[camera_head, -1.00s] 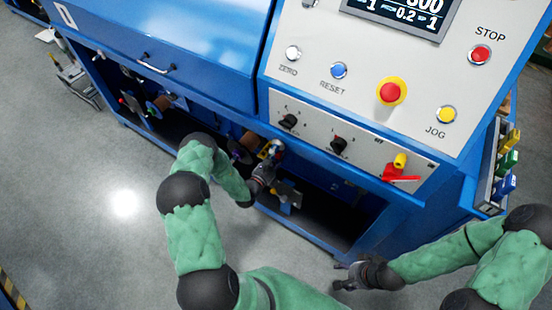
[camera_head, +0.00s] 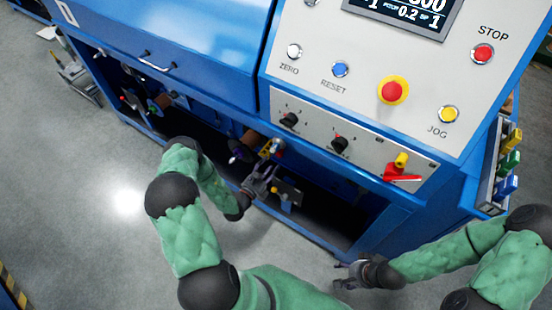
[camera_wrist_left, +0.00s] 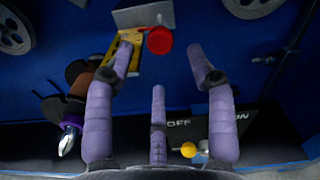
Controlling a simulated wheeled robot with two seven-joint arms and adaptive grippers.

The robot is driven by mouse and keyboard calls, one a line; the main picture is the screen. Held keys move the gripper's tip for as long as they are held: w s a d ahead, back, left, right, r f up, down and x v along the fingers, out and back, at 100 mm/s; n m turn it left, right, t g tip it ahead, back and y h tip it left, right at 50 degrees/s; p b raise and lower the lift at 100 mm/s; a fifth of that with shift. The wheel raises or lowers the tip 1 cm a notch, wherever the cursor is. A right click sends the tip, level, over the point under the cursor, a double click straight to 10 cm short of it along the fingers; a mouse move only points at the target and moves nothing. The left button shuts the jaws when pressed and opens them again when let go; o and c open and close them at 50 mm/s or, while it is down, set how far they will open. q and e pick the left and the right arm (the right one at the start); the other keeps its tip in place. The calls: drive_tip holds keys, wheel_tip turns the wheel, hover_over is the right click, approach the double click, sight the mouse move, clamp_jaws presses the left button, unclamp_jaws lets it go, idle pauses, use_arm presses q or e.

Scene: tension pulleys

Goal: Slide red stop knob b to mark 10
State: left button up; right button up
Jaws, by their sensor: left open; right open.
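The red stop knob (camera_wrist_left: 160,40) is a round red knob in the upper middle of the left wrist view, just below a grey block (camera_wrist_left: 145,14). A yellow scale strip (camera_wrist_left: 122,46) lies left of it, partly behind a finger; its marks are not readable. I cannot tell whether this is knob b. My left gripper (camera_head: 268,176) is open and empty in front of the machine's lower bay. Its purple fingers (camera_wrist_left: 165,62) are spread below and either side of the knob, apart from it. My right gripper (camera_head: 340,277) is open and empty, low, away from the machine.
Left of the knob is a dark spool (camera_wrist_left: 85,85). An OFF/ON plate (camera_wrist_left: 205,128) with a yellow ball-ended lever (camera_wrist_left: 189,150) is below right. The blue machine's control panel (camera_head: 360,150) overhangs the bay. The grey floor (camera_head: 90,200) is clear at left.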

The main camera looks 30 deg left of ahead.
use_arm(q)
drive_tip(key=shift+s+a, duration=0.15)
drive_tip(key=shift+s, duration=2.05)
drive_tip(key=s+d+m+g+h, duration=0.2)
drive_tip(key=d+m+g+h, duration=0.5)
drive_tip(key=d, duration=0.7)
drive_tip(key=s+d+m+g+h+p, duration=0.1)
drive_tip(key=s+d+m+g+h, duration=0.5)
drive_tip(key=s+d, duration=0.4)
drive_tip(key=s+d+f+m+g+y+p, duration=0.15)
drive_tip(key=s+m+g+y, duration=0.35)
drive_tip(key=s+m+g, duration=0.5)
drive_tip(key=w+m+t+y, duration=0.1)
drive_tip(key=m+y, duration=0.1)
drive_tip(key=m, duration=0.2)
drive_tip(key=w+a+m+t+y, duration=0.1)
drive_tip(key=m+t, duration=0.1)
drive_tip(key=m, duration=0.2)
drive_tip(key=w+a+r+m+t+y+p, duration=0.1)
drive_tip(key=w+m+t+y, duration=0.1)
drive_tip(key=m, duration=0.3)
drive_tip(key=shift+w+a+y, duration=0.1)
drive_tip(key=shift+y, duration=0.2)
